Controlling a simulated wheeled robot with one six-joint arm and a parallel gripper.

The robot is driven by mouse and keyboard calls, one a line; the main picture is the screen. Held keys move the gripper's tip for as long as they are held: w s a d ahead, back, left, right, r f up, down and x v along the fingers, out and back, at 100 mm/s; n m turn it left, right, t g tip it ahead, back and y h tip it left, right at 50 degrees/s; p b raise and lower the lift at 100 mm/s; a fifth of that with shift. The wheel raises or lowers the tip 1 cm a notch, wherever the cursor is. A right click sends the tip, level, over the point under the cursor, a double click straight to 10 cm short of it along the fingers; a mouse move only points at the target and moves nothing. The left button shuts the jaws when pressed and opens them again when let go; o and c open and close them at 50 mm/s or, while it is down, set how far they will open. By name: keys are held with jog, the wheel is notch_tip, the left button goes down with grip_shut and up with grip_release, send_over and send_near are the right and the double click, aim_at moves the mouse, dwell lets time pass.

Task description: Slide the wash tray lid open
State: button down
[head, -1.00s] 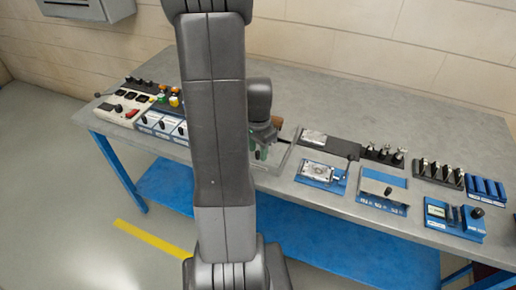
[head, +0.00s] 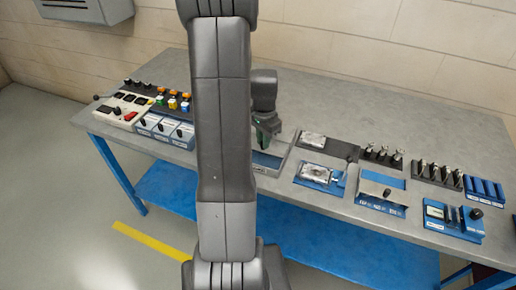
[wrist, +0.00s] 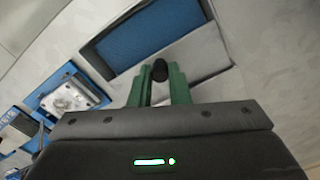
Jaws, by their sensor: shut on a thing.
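The wash tray (head: 268,171) stands on the bench below my gripper, partly hidden by my arm in the head view. Its blue inside (wrist: 143,32) shows as an open strip in the wrist view. The grey lid (wrist: 198,53) covers the part of the tray beside this strip, so the lid stands partly open. My gripper (wrist: 160,88) is shut on the lid's black knob (wrist: 160,69), with a green finger on each side. In the head view my gripper (head: 267,140) is over the tray, its fingertips small and dark.
Blue fixtures with metal parts (head: 319,173) stand right of the tray, and a blue panel with a dark knob (head: 384,190) farther right. Blue switch boxes (head: 162,129) stand to the left. The back of the bench (head: 330,105) is clear.

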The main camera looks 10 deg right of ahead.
jog(key=w+d, duration=0.1)
jog(key=w, duration=0.1)
jog(key=shift+w+d, duration=0.35)
jog(key=shift+d, duration=0.05)
jog(key=c, duration=1.4)
grip_release()
jog(key=shift+o, duration=0.2)
jog(key=shift+s, duration=0.1)
notch_tip(320, 180, up, 14)
jog(key=b, duration=0.1)
jog(key=shift+f, duration=0.1)
